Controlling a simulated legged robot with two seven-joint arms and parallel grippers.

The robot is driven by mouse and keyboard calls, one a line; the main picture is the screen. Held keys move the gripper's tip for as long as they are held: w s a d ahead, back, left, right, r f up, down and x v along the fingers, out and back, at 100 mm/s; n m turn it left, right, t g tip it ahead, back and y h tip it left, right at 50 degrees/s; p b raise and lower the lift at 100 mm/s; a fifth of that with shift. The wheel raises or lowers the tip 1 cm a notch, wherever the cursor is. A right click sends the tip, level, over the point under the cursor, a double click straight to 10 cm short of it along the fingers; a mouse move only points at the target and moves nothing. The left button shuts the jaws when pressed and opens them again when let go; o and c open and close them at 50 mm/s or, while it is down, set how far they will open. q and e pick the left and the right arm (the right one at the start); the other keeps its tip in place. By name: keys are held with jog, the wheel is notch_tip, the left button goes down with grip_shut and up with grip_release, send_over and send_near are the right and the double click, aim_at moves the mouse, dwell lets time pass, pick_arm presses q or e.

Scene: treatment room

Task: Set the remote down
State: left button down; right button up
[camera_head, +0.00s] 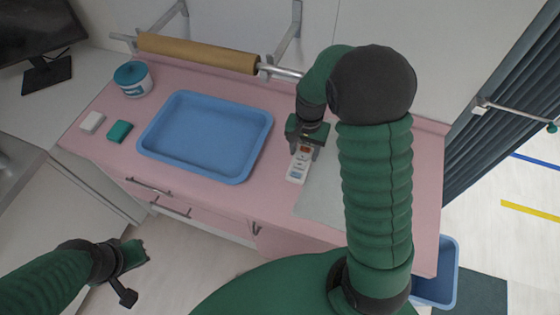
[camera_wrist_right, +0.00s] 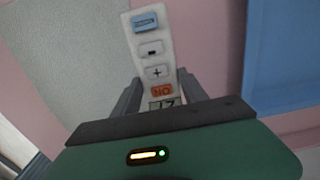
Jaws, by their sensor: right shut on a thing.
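The remote (camera_head: 299,166) is a white handset with coloured buttons. In the head view it sits at the fingertips of my right gripper (camera_head: 305,147), over the pink counter near the edge of a grey mat. In the right wrist view the remote (camera_wrist_right: 155,50) shows a blue button, minus and plus buttons and an orange one, and its near end lies between the fingers of my right gripper (camera_wrist_right: 165,95). Whether the remote touches the counter I cannot tell. My left gripper (camera_head: 132,272) is low at the left, away from the counter, with its fingers apart and nothing between them.
A blue tray (camera_head: 238,174) lies on the pink counter (camera_head: 270,192), left of the remote. The grey mat (camera_head: 324,192) is to the right. A paper roll (camera_head: 198,53) runs along the back.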

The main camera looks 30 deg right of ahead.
jog(key=p, duration=0.1)
send_over(280, 171)
jog(key=shift+f, duration=0.25)
jog(key=shift+w+d+f, duration=0.1)
jog(key=shift+f, duration=1.8)
jog(key=o, duration=1.5)
